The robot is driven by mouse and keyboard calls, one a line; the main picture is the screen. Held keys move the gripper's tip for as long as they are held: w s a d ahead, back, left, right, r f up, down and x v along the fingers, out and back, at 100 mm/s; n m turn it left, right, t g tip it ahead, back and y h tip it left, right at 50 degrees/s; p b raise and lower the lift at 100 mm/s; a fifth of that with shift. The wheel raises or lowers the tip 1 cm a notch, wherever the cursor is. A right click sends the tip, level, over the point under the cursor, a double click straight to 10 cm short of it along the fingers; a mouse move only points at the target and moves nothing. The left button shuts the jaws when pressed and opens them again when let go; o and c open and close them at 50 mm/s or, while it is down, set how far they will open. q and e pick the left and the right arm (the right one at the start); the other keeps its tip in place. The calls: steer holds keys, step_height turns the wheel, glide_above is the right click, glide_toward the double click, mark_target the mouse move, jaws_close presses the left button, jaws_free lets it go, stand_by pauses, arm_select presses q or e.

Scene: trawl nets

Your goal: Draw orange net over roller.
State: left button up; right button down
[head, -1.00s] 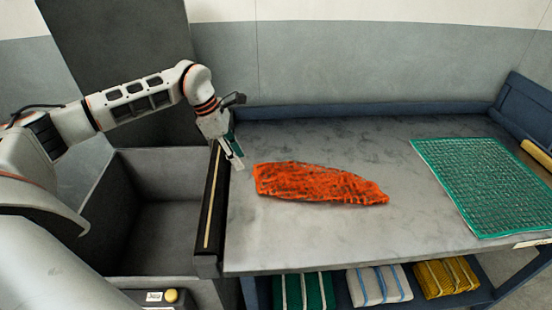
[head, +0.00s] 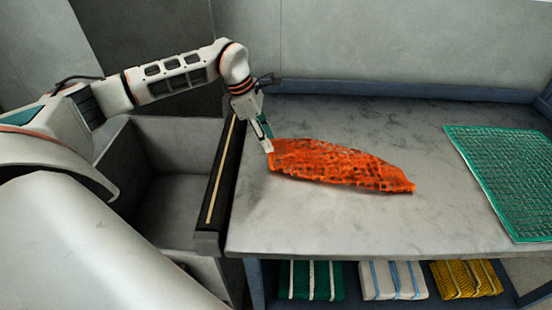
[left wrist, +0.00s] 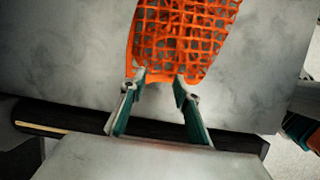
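The orange net (head: 345,167) lies bunched in a long, tapering shape on the grey table (head: 330,225), its wide end toward the left. It also shows in the left wrist view (left wrist: 185,40). The roller appears to be the dark bar (head: 222,182) with a pale strip along the table's left edge; in the left wrist view this bar (left wrist: 60,120) runs below the net. My left gripper (head: 269,146) is at the net's left end. Its two fingers (left wrist: 160,82) are apart, with the net's near edge at the tips. My right gripper is not in view.
A grey open bin (head: 165,200) stands left of the bar. A green net (head: 510,175) lies flat on the table's right side. The table front is clear.

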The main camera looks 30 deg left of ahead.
mark_target(275, 154)
arm_select(q)
steer(key=shift+x, duration=1.2)
steer(key=shift+d+f, duration=0.15)
steer(key=shift+f, duration=0.2)
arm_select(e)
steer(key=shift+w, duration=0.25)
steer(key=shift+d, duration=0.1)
arm_select(q)
steer(key=shift+f, duration=0.1)
jaws_close()
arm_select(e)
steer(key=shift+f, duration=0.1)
